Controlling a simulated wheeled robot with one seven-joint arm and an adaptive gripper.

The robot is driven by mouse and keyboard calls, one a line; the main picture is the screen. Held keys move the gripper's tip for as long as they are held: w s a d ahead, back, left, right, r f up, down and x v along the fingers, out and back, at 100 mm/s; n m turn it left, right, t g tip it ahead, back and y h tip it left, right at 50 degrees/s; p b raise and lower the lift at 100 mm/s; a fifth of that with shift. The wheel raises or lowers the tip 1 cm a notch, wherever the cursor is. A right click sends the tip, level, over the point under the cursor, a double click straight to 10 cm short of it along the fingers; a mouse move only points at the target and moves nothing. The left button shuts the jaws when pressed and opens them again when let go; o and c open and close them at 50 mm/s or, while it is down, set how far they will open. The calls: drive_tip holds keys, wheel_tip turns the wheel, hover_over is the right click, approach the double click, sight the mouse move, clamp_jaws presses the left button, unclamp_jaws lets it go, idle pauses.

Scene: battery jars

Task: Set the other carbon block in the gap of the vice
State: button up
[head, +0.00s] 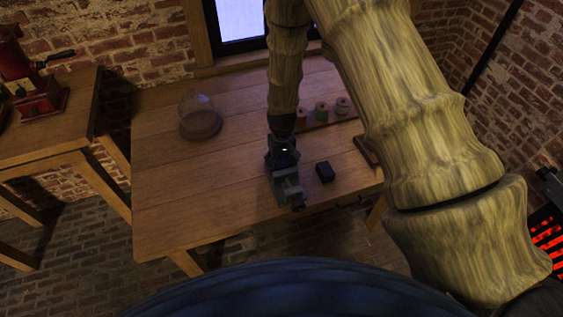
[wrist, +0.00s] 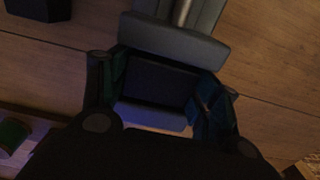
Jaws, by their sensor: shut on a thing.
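My gripper (wrist: 160,92) is shut on a dark carbon block (wrist: 160,82), with one finger on each side of it. In the head view my gripper (head: 282,152) points down over the grey vice (head: 289,189) on the table. In the wrist view the held block lies between the vice's two grey jaws (wrist: 172,40). I cannot tell whether it rests on the bottom of the gap. A second dark block (head: 324,171) lies on the table right of the vice. It also shows at the top left of the wrist view (wrist: 38,8).
A glass dome on a round base (head: 200,118) stands at the table's left. Several spools (head: 322,111) stand on a rack at the back. The wooden table (head: 190,200) is clear at its left front. A red machine (head: 30,85) stands on another table.

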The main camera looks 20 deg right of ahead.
sight(282, 163)
drive_tip(key=shift+s+r, duration=0.1)
drive_tip(key=o, duration=1.1)
drive_tip(key=shift+o, duration=0.2)
wheel_tip(282, 163, up, 12)
drive_tip(key=b, duration=0.4)
